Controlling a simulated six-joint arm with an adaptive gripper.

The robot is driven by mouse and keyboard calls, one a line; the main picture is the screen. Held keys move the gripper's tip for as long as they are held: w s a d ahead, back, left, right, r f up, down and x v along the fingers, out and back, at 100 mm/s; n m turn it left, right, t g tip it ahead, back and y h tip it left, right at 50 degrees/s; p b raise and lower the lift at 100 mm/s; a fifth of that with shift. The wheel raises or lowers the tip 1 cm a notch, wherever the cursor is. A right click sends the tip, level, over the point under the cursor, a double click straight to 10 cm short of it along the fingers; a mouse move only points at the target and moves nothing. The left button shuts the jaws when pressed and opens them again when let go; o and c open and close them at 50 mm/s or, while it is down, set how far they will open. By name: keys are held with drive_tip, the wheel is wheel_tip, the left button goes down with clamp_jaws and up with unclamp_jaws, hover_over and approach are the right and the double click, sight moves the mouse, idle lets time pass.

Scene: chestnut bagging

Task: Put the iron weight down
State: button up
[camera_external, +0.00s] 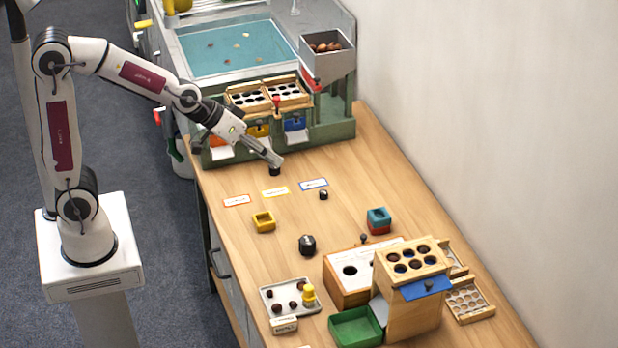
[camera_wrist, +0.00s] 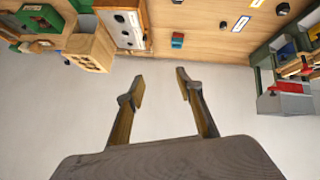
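Dark iron-looking weights stand on the wooden table. One (camera_external: 274,171) is just beyond my gripper's tip in the external view, near the green station; it seems to be the dark piece (camera_wrist: 282,9) at the top right of the wrist view. A small one (camera_external: 323,195) stands near the blue-edged label, and a larger one (camera_external: 307,245) stands mid-table. My gripper (camera_external: 272,158) is in the air. In the wrist view its fingers (camera_wrist: 159,85) are apart with nothing between them, only the pale wall behind. Which weight the task means, I cannot tell.
Three coloured labels (camera_external: 275,192) lie mid-table. A yellow block (camera_external: 263,222) and a teal-and-red block (camera_external: 378,220) stand nearby. A tray (camera_external: 268,305), green bin (camera_external: 356,328) and wooden boxes crowd the front. The green station (camera_external: 335,130) stands at the back.

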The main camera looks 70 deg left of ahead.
drive_tip(key=s+a+r+m+g, duration=0.1)
drive_tip(key=s+a, duration=0.1)
drive_tip(key=s, duration=1.1)
drive_tip(key=s+a+r+m+g+y, duration=0.1)
drive_tip(key=s+a+g, duration=0.1)
drive_tip(key=s, duration=1.1)
drive_tip(key=shift+a+r+m, duration=0.2)
drive_tip(key=shift+a+m, duration=0.1)
drive_tip(key=shift+o, duration=1.1)
